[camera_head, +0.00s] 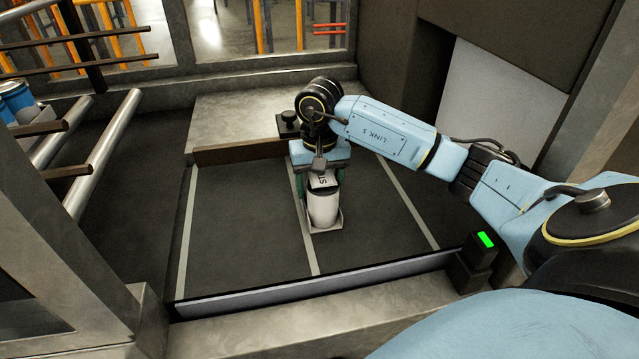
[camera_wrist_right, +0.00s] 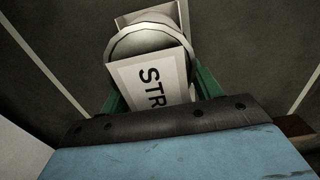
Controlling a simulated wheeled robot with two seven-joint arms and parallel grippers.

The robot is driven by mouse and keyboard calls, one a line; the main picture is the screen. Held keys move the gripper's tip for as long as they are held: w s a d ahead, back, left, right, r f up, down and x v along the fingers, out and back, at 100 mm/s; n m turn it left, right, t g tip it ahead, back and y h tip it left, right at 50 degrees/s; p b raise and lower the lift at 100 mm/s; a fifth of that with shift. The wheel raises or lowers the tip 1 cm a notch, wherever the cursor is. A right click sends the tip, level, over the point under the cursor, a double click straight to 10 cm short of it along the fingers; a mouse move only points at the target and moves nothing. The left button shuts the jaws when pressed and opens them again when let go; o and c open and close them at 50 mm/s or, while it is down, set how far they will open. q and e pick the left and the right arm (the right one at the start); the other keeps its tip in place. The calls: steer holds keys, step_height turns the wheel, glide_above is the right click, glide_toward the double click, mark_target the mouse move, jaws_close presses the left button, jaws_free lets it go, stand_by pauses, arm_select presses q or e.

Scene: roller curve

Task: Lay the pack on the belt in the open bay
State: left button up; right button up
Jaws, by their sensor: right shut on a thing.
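The pack (camera_head: 322,208) is a pale, rounded container with a white label and dark letters, over the dark belt (camera_head: 240,225). Its label and rounded end also show in the wrist view (camera_wrist_right: 148,42). My right gripper (camera_head: 320,182) comes down from above and is shut on the pack, one green finger on each side. White stripes divide the belt into bays; the pack appears just right of the middle stripe (camera_head: 304,225). Whether the pack touches the belt I cannot tell. A pale square edge shows at the pack's far end. My left gripper is not in view.
A brown strip (camera_head: 240,151) edges the belt's far side and a metal rail (camera_head: 320,288) its near side. A dark post with a green light (camera_head: 486,239) stands at the near right. Rollers (camera_head: 100,155) and blue-topped containers (camera_head: 18,100) are at left.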

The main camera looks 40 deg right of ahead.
steer(key=shift+f, duration=0.1)
steer(key=o, duration=1.5)
step_height(320, 180, up, 12)
steer(key=shift+r+p, duration=0.15)
steer(key=shift+p, duration=0.15)
